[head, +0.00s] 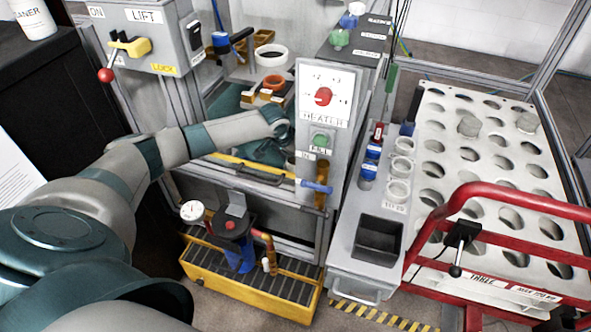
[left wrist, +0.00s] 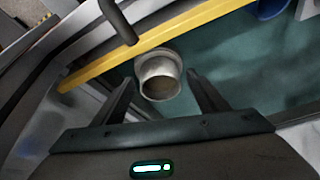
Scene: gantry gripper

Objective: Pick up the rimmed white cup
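A rimmed, pale grey-white cup (left wrist: 159,76) stands on a teal surface in the left wrist view, its open mouth towards the camera. My left gripper (left wrist: 160,80) is open, with one dark finger on each side of the cup. Gaps show between the cup and both fingers, and nothing is held. In the head view my left arm reaches into the gantry frame, and its gripper is mostly hidden beside the heater panel. I cannot make out this cup there. My right gripper is not in view.
A yellow bar (left wrist: 160,42) runs just behind the cup. The heater panel (head: 324,95) stands right of my left forearm. White round cups (head: 398,190) sit in the grey unit to the right. A red rail (head: 520,205) and perforated white rack (head: 480,130) stand further right.

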